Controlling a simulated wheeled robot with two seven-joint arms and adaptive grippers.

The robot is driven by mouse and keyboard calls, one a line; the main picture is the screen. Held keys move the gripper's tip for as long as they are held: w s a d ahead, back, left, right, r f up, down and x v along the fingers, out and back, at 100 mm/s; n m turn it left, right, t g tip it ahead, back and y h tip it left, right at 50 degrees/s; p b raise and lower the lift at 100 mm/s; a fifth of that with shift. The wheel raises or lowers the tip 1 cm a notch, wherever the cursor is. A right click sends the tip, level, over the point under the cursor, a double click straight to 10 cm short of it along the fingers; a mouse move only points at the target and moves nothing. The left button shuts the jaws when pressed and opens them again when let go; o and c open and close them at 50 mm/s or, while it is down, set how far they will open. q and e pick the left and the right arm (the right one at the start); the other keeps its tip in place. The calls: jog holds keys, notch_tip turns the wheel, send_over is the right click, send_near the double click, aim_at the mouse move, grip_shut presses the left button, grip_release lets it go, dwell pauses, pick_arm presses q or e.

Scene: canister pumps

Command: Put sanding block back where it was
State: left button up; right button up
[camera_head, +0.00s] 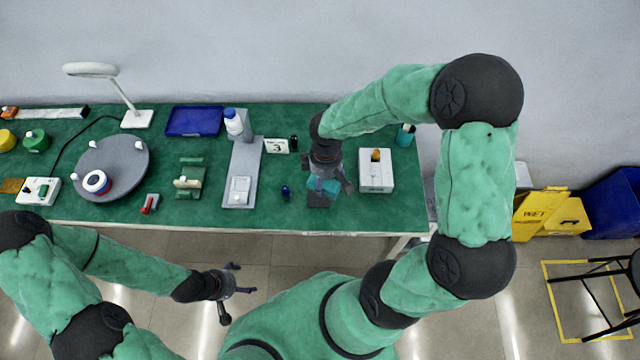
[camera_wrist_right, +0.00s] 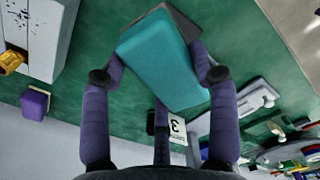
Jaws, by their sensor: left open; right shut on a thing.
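The sanding block is a teal block (camera_wrist_right: 160,60) in the right wrist view, held between the fingers of my right gripper (camera_wrist_right: 159,76). In the head view the right gripper (camera_head: 329,186) is over the front middle of the green table, shut on the teal block (camera_head: 322,184). A dark grey piece (camera_head: 318,200) shows at the block's near side; I cannot tell whether it is part of the block or a pad under it. My left gripper (camera_head: 236,290) is open and empty, in front of the table over the floor.
A white box (camera_head: 376,184) stands right of the right gripper. A small blue item (camera_head: 285,192) and a number 3 card (camera_head: 276,146) are to its left. A grey stand with a bottle (camera_head: 233,124) is further left. The green table (camera_head: 400,215) is bare at the front right.

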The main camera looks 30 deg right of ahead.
jog(key=w+f, duration=0.1)
jog(key=f, duration=0.1)
jog(key=w+f+b, duration=0.1)
jog(key=w, duration=0.1)
jog(key=shift+d+f, duration=0.15)
jog(key=shift+f, duration=0.2)
jog(key=shift+w+f+b, duration=0.15)
jog(key=shift+f+b, duration=0.4)
jog(key=shift+f, duration=1.05)
jog(key=shift+f, duration=0.2)
jog(key=o, duration=1.1)
jog(key=shift+r, duration=0.15)
jog(key=shift+r, duration=0.3)
notch_tip(320, 180, up, 12)
jog(key=p, duration=0.3)
jog(key=shift+f+p, duration=0.2)
jog(key=shift+p, duration=0.1)
